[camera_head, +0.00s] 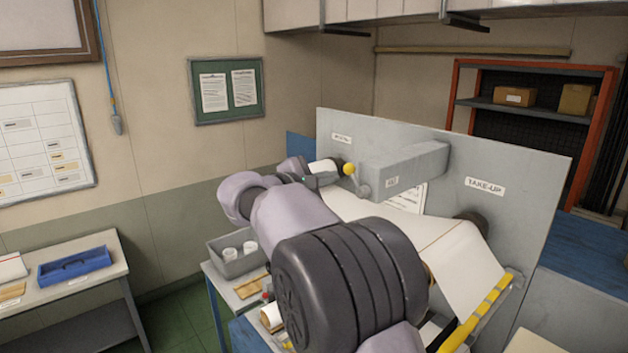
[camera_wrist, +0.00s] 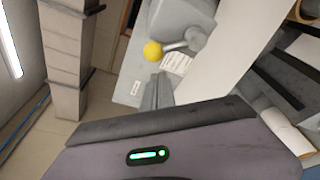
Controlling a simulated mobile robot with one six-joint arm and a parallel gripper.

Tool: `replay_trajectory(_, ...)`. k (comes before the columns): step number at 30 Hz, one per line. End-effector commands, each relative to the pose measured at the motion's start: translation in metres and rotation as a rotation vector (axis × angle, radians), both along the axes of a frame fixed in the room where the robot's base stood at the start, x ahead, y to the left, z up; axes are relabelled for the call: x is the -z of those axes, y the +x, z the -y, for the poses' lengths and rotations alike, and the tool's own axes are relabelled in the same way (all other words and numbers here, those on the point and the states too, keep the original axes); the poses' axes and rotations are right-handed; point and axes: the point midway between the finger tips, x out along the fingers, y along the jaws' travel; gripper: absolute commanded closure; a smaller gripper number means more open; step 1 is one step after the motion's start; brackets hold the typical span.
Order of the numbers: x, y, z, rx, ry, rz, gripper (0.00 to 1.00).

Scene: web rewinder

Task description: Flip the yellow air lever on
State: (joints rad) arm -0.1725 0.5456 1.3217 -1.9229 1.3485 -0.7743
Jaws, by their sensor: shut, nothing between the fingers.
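The air lever has a round yellow knob (camera_head: 349,169) on a short grey stem, set on the front end of the grey box arm (camera_head: 415,168) of the rewinder panel. The stem slants up and left from its pivot in the head view. My gripper (camera_head: 336,178) is shut and empty, just left of the knob. In the wrist view, the shut fingers (camera_wrist: 160,78) point toward the yellow knob (camera_wrist: 152,51), which shows just beyond their tips. I cannot tell whether they touch. My arm hides part of the machine's lower left.
A white web (camera_head: 455,255) runs down to a yellow-edged bar (camera_head: 490,310) on the right. The upright grey panel (camera_head: 530,190) stands behind. A grey bin (camera_head: 232,248) with white rolls sits on the left stand. A blue tray (camera_head: 75,263) lies on the far-left table.

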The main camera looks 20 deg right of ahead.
Motion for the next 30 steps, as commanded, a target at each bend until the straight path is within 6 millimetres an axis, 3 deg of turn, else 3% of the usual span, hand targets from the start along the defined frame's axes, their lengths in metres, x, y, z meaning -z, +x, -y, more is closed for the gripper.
replay_trajectory(17,-0.0047,-0.0055,0.0070,0.000,0.003,0.008,1.00)
replay_trajectory(30,-0.0098,-0.0095,0.0087,0.000,0.045,0.112,1.00)
